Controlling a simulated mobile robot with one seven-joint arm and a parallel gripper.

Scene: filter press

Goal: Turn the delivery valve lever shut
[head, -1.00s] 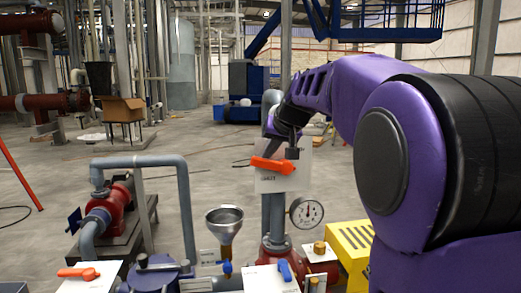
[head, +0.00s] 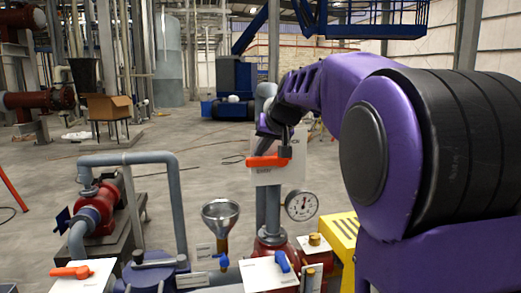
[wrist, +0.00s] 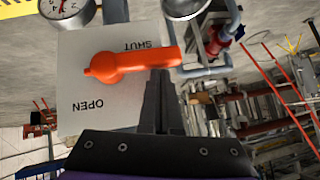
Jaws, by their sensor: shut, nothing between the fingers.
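The orange valve lever (head: 268,161) sits on a pale plate (head: 280,177) on a grey upright pipe. In the wrist view the lever (wrist: 145,59) points right, tilted slightly up, from its round hub. The plate (wrist: 75,125) reads SHUT just above the lever and OPEN below it, both upside down. My gripper (wrist: 162,74) is shut and empty. Its fingertips are at the lower edge of the lever near its free end and look to be touching it. In the head view my gripper (head: 285,148) is at the lever's right end.
A pressure gauge (head: 301,205) is right of the pipe. A metal funnel (head: 220,213) stands to the left. Another orange lever (head: 72,271) and a blue lever (head: 283,262) lie low in front. A yellow slotted box (head: 343,238) is at the lower right.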

